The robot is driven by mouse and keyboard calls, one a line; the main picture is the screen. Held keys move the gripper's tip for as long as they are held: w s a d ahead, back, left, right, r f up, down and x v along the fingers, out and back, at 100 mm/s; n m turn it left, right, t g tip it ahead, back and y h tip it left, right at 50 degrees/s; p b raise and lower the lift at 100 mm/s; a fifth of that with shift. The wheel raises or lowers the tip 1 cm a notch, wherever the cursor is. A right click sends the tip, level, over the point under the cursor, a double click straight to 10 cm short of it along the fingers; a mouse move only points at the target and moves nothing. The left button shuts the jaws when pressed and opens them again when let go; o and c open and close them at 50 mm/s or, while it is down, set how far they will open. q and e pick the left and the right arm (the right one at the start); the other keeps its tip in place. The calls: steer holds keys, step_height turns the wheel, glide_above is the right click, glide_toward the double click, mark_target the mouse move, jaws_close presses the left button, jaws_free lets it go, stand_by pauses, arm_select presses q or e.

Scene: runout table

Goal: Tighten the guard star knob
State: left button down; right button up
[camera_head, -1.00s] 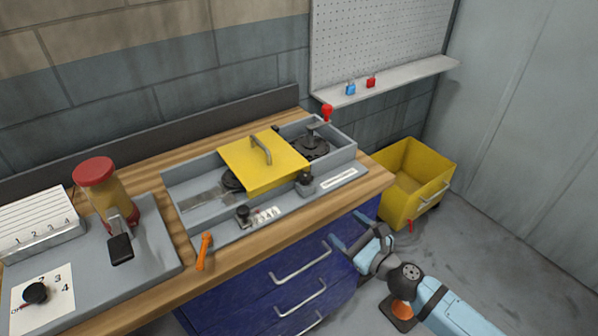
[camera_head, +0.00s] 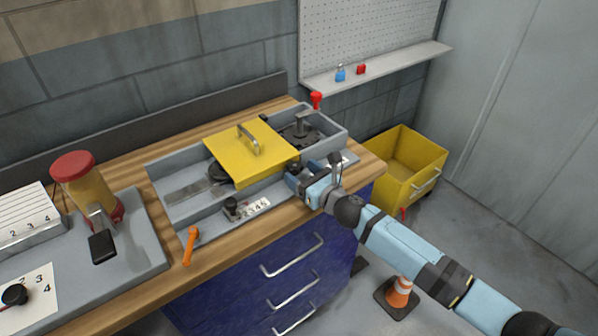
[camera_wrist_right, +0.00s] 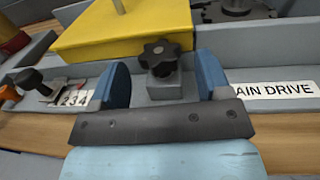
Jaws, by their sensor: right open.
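The black guard star knob (camera_wrist_right: 160,57) sits on a small grey block at the front edge of the yellow guard (camera_wrist_right: 120,30). In the right wrist view it stands between and just beyond the two blue fingers of my right gripper (camera_wrist_right: 163,82), which is open and apart from it. In the head view my right gripper (camera_head: 297,180) is at the machine's front right, and the knob (camera_head: 294,166) is partly hidden behind it. The yellow guard (camera_head: 245,150) with its grey handle lies over the grey machine tray (camera_head: 180,214). My left gripper is not in view.
A black knob (camera_head: 232,207) with a number plate and an orange lever (camera_head: 189,245) are on the tray's front left. A yellow bin (camera_head: 410,150) and a cone (camera_head: 399,291) stand on the floor at right.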

steer(key=shift+w+a, duration=0.45)
steer(key=shift+w, duration=0.15)
steer(key=c, duration=0.9)
steer(key=shift+c, duration=0.2)
